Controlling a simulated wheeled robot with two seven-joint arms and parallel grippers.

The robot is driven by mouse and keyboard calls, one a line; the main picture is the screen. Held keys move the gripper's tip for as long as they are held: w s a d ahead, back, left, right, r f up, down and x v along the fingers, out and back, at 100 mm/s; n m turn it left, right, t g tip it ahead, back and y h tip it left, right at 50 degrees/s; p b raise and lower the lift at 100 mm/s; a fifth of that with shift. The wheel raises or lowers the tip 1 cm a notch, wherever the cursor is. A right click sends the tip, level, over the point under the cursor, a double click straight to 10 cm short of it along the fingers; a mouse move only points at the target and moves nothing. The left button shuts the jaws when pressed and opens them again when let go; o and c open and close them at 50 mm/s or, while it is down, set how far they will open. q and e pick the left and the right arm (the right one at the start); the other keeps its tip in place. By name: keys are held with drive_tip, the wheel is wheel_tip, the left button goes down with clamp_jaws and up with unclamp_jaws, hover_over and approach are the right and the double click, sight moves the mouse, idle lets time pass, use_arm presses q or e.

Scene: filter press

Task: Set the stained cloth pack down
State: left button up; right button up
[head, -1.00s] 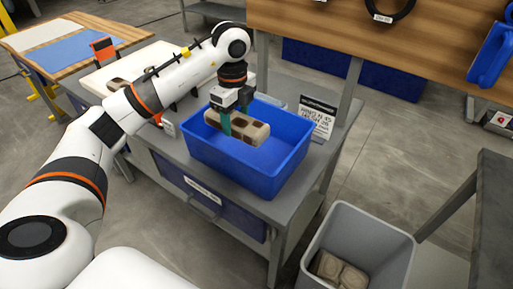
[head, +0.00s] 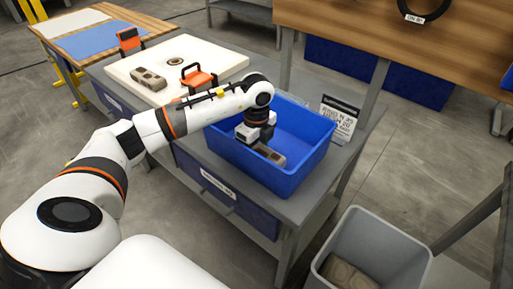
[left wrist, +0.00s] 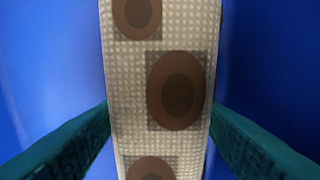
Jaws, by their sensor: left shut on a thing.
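The stained cloth pack (head: 270,154) is a beige woven block with dark brown round stains. It is low inside the blue bin (head: 208,152), partly hidden under my left gripper (head: 258,146). In the left wrist view the pack (left wrist: 130,75) runs up the middle with several brown spots. The teal fingers of my left gripper (left wrist: 160,118) are on either side of it, shut on it. Blue bin surface shows on both sides. Whether the pack touches the bin floor I cannot tell. My right gripper is not in view.
A white board (head: 120,70) behind the bin carries another pack (head: 148,79) and an orange-handled fixture (head: 198,78). A sign (head: 338,122) stands right of the bin. A grey bin (head: 352,222) with beige packs stands on the floor at lower right.

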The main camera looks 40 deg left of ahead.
sight(256, 148)
use_arm(q)
drive_tip(key=o, duration=0.6)
drive_tip(key=shift+f, duration=0.15)
drive_tip(key=o, duration=0.4)
drive_tip(key=shift+o, duration=0.2)
drive_tip(key=shift+r, duration=0.4)
wheel_tip(256, 148, up, 12)
drive_tip(key=shift+f, duration=0.15)
